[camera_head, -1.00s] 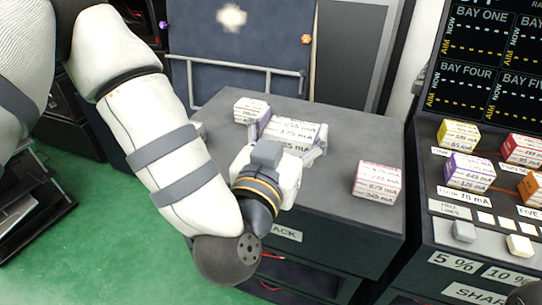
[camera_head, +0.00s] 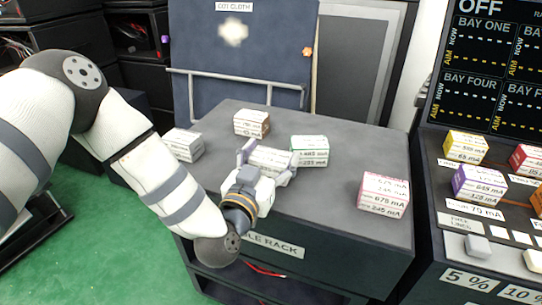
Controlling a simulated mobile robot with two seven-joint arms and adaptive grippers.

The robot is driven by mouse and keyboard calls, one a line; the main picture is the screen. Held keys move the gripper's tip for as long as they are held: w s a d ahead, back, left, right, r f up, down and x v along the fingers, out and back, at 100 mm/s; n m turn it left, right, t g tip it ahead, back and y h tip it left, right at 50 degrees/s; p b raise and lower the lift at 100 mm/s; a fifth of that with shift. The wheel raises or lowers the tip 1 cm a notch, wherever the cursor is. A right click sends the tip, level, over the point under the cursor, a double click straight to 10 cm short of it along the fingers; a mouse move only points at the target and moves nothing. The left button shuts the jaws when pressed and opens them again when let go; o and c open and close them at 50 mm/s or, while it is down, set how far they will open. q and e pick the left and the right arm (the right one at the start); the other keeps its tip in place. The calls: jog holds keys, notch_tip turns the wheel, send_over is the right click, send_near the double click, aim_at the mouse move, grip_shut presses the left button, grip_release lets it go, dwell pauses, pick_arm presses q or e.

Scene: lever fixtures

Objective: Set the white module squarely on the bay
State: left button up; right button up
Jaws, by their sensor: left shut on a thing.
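My left gripper (camera_head: 268,162) is shut on a pale module (camera_head: 270,158) above or on the dark table top; I cannot tell if they touch. The fingers cover its ends, so its trim colour is unclear. A white module with grey edges (camera_head: 184,145) sits on the table at the left, apart from the gripper. The right console (camera_head: 432,215) carries yellow (camera_head: 465,147), purple (camera_head: 480,186) and red (camera_head: 527,160) modules beside small labels. Its screen (camera_head: 490,70) names several bays. No empty bay is clearly visible. My right gripper is out of view.
On the table (camera_head: 345,230) are a brown-trimmed module (camera_head: 251,123), a green-trimmed one (camera_head: 310,150) and a pink-trimmed one (camera_head: 384,194). A gap separates table and console. A metal rail (camera_head: 235,77) and dark board stand behind. The table's right part has bare room.

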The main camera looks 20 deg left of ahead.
pick_arm(q)
jog(key=o, duration=1.2)
jog(key=shift+f, duration=0.15)
